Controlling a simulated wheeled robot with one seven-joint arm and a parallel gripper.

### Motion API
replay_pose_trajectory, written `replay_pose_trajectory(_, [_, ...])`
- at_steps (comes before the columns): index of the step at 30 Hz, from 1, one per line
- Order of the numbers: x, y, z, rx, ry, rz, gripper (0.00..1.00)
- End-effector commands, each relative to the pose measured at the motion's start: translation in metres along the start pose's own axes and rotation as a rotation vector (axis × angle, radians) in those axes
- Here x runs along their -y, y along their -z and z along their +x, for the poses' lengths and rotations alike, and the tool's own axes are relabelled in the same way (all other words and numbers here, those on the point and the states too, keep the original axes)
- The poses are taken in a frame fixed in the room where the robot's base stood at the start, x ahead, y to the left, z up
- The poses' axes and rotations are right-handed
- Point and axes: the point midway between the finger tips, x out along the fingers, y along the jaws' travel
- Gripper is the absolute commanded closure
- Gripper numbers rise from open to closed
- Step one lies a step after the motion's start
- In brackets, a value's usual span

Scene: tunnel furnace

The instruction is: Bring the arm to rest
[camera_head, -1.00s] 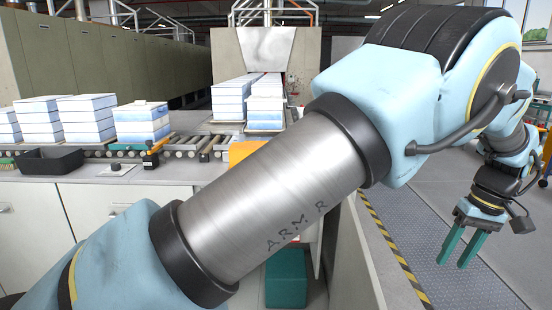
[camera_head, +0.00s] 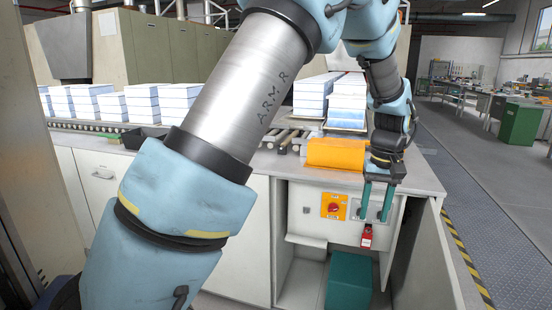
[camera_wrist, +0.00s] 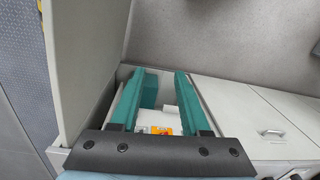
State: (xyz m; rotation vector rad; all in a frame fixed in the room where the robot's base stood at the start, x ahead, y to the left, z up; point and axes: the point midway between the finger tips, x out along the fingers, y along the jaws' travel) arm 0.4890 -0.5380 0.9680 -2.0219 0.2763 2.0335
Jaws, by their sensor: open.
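My gripper (camera_head: 376,202) hangs with its two teal fingers pointing down in front of the counter edge, before the cabinet panel. The fingers are apart with nothing between them. In the wrist view my gripper (camera_wrist: 158,98) also shows open, with the panel and cabinet beyond it. In the head view a red padlock-like tag (camera_head: 367,237) appears just below the fingertips; I cannot tell whether they touch it. My arm crosses the middle of the head view, bent over the counter, and hides part of the conveyor.
An orange block (camera_head: 335,153) lies on the counter left of my gripper. A red rotary switch (camera_head: 333,207) sits on the panel. Stacks of white-blue blocks (camera_head: 347,100) stand on the rollers. A teal bin (camera_head: 348,282) is in the open cabinet. Free floor (camera_head: 480,200) lies right.

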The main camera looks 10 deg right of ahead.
Motion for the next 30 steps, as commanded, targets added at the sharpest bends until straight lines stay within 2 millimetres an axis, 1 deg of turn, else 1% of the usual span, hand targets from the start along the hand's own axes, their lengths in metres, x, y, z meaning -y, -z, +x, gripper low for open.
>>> replay_pose_trajectory(1, [0.040,0.004,0.003,-0.004,-0.014,-0.032,0.54])
replay_pose_trajectory(2, [0.060,0.005,0.004,-0.008,-0.021,-0.043,0.54])
replay_pose_trajectory(3, [0.088,0.004,0.006,-0.015,-0.030,-0.058,0.54])
replay_pose_trajectory(4, [0.108,0.002,0.008,-0.020,-0.036,-0.070,0.54])
replay_pose_trajectory(5, [0.128,-0.001,0.009,-0.027,-0.041,-0.081,0.54])
replay_pose_trajectory(6, [0.153,-0.007,0.012,-0.035,-0.047,-0.095,0.54])
replay_pose_trajectory(8, [0.189,-0.018,0.016,-0.050,-0.054,-0.115,0.54])
replay_pose_trajectory(9, [0.212,-0.028,0.019,-0.059,-0.057,-0.130,0.54])
replay_pose_trajectory(11, [0.244,-0.044,0.024,-0.076,-0.060,-0.149,0.54])
replay_pose_trajectory(12, [0.263,-0.057,0.027,-0.086,-0.060,-0.161,0.54])
replay_pose_trajectory(14, [0.288,-0.076,0.032,-0.102,-0.059,-0.180,0.54])
replay_pose_trajectory(15, [0.301,-0.088,0.035,-0.112,-0.056,-0.189,0.54])
replay_pose_trajectory(18, [0.325,-0.116,0.043,-0.129,-0.049,-0.208,0.54])
replay_pose_trajectory(21, [0.339,-0.134,0.047,-0.142,-0.042,-0.220,0.54])
replay_pose_trajectory(25, [0.345,-0.145,0.050,-0.147,-0.037,-0.224,0.54])
replay_pose_trajectory(30, [0.345,-0.145,0.050,-0.148,-0.037,-0.222,0.54])
